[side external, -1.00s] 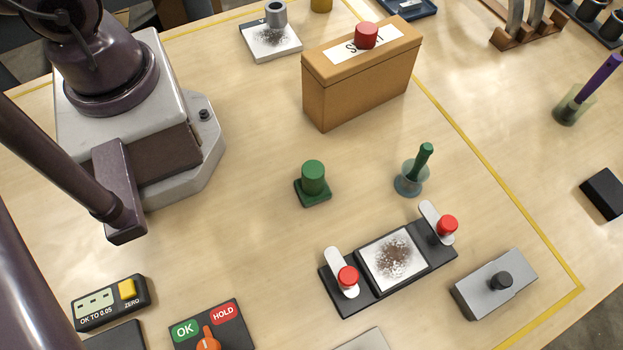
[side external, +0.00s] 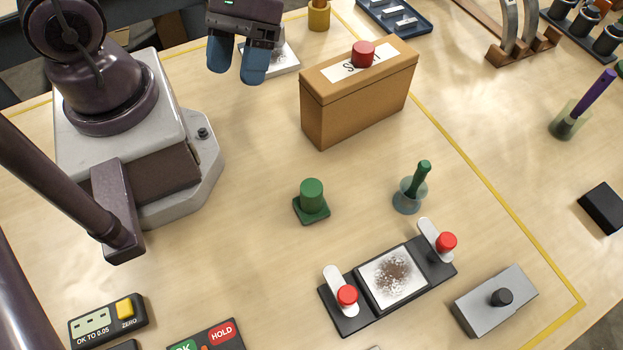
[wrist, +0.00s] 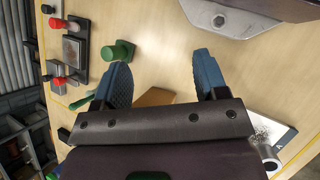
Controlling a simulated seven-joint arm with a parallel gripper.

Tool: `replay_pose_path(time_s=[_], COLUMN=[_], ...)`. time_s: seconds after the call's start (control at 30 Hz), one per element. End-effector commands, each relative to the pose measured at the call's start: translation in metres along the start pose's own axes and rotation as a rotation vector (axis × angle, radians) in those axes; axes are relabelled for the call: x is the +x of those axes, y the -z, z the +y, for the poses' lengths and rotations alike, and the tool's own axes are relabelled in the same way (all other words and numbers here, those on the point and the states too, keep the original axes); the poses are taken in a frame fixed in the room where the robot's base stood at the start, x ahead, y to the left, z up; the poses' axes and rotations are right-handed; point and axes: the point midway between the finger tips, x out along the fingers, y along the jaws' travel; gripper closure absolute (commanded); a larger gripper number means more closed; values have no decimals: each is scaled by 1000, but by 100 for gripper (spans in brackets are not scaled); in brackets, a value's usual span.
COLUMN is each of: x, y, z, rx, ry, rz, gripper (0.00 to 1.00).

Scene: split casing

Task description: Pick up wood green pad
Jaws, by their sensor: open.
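The green pad is a small square green base with a round upright green handle (side external: 312,197), standing on the table in the middle of the side external view. It also shows in the wrist view (wrist: 121,50), up and left beside one fingertip. My gripper (side external: 236,68) has blue fingers and hangs at the top of the side view, well apart from the pad. In the wrist view my gripper (wrist: 161,66) is open, with only bare table between its fingertips.
A brown box with a red button (side external: 362,54) stands behind and right of the pad. A green-handled tool in a clear cup (side external: 411,193) stands to its right. A black fixture with red-knobbed clamps (side external: 388,283) lies in front. Table left of the pad is clear.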

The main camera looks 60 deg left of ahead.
Motion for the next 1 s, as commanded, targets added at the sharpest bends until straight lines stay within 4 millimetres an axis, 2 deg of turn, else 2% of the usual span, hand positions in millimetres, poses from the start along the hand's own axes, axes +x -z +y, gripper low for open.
replay_pose_path(time_s=[0.03, 0.2, 0.37, 0.53, 0.63, 0.77, 0.9, 1.0], x=[16, 57, 89, 119, 135, 149, 144, 139], y=[-1, -6, -8, -2, 8, 28, 53, 64], z=[1, 14, 30, 49, 58, 65, 70, 72], rx=[-50, -209, -382, -595, -726, -857, -884, -872], ry=[-45, -223, -421, -667, -821, -1008, -1157, -1228], rz=[-97, -366, -589, -762, -812, -792, -689, -628], gripper=[33, 33, 33, 33, 33, 33, 33, 33])
